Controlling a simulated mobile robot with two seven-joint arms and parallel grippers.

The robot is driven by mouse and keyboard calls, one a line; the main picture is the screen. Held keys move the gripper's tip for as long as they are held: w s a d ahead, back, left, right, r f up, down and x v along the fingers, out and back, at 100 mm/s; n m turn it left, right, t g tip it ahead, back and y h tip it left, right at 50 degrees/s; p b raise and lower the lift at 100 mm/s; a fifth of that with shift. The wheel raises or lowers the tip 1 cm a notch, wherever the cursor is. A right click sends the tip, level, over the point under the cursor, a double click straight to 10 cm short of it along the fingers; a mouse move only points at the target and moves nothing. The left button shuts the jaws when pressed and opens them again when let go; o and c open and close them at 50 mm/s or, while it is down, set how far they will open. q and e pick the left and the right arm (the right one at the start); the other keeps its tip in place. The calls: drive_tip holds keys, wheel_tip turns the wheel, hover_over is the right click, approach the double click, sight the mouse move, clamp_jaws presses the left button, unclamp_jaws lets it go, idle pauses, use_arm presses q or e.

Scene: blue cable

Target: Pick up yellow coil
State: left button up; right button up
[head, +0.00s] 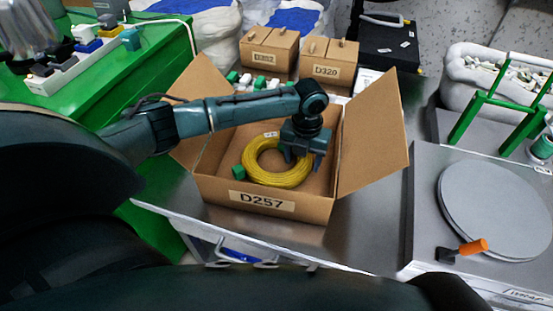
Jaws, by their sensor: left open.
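The yellow coil (262,177) lies inside an open cardboard box (218,193) labelled D257. My left arm reaches in from the left over the box. My left gripper (303,160) points down at the right side of the coil, with its fingers apart. The gripper hides part of the coil's upper right, and I cannot tell whether the fingers touch it. My right gripper does not show.
Closed boxes (328,62) and a black case (388,45) stand behind. A round grey plate (490,205) is at right. The box flaps (372,125) stick outward.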

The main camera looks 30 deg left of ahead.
use_arm(q)
drive_tip(key=shift+f, duration=1.35)
drive_tip(key=shift+c, duration=0.6)
drive_tip(key=shift+w+r, duration=0.1)
clamp_jaws()
